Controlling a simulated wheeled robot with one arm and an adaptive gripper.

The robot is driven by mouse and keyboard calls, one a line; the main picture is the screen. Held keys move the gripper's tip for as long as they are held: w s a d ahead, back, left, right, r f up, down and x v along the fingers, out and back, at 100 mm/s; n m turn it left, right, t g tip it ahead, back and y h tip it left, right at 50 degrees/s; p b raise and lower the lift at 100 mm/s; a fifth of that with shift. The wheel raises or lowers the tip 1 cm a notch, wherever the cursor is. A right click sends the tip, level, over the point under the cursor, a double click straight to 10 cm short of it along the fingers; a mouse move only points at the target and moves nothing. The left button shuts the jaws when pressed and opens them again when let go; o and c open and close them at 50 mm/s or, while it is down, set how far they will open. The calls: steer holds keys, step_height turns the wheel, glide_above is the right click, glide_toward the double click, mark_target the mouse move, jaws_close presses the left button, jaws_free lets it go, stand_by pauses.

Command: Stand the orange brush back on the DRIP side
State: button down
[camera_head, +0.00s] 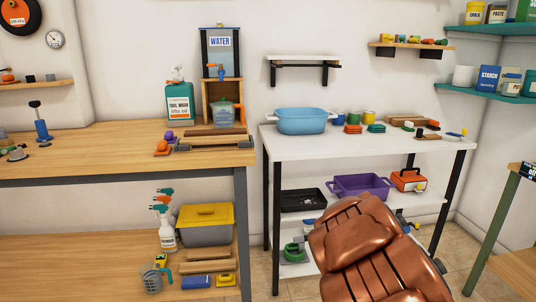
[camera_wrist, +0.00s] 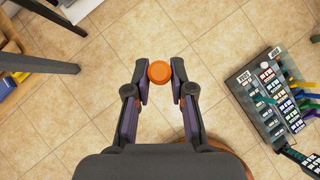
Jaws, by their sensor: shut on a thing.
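My gripper (camera_wrist: 159,84) is at the centre of the wrist view, shut on a round orange thing, which I take to be the orange brush (camera_wrist: 159,70). I see it end-on, so only its round orange end shows, above the tiled floor. A dark rack (camera_wrist: 238,83) with labelled ends stands at the right of the wrist view, apart from the gripper. Its labels are too small to read for certain, so I cannot tell which side is DRIP. My gripper and the brush do not show in the head view.
Several coloured handles (camera_wrist: 299,84) stick out at the rack's right. A white shelf table (camera_head: 275,140) with a blue tub (camera_head: 303,122) stands at the back. A wooden bench (camera_head: 90,145) is on the left, a green-framed table (camera_head: 505,190) on the right. Bare floor (camera_wrist: 225,30) lies around the gripper.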

steer(key=w+a+r+n+t+y, duration=0.1)
steer(key=w+a+r+n+y, duration=0.2)
steer(key=w+a, duration=0.4)
steer(key=w+r+n, duration=0.1)
steer(key=n, duration=0.1)
steer(key=shift+n+y, duration=0.3)
steer(key=shift+n, duration=0.1)
steer(key=shift+w+r, duration=0.1)
